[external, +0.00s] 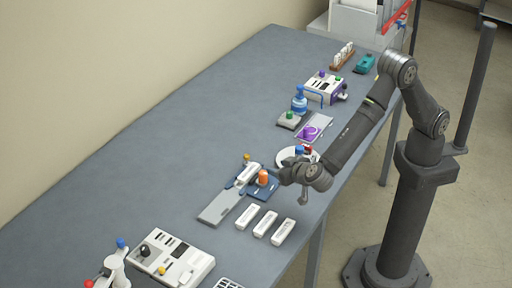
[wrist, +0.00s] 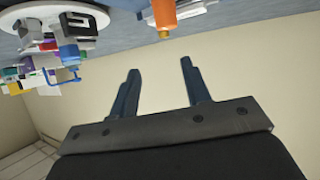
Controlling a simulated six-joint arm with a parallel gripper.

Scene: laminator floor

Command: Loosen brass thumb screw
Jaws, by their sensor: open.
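A small brass-coloured knob (external: 246,157) stands at the back of a blue and white fixture (external: 262,187) on the bench; I cannot tell for sure that it is the thumb screw. A second small brass-coloured knob (external: 161,270) sits on a white control box. An upright orange cylinder (external: 263,177) stands on the blue fixture; it also shows in the wrist view (wrist: 163,12), with a small yellow tip.
Three white blocks (external: 266,224) lie in front of the fixture, and a grey plate (external: 221,206) is to its left. A round white plate (external: 284,160) with coloured parts is just behind my gripper. The bench's back left surface is clear.

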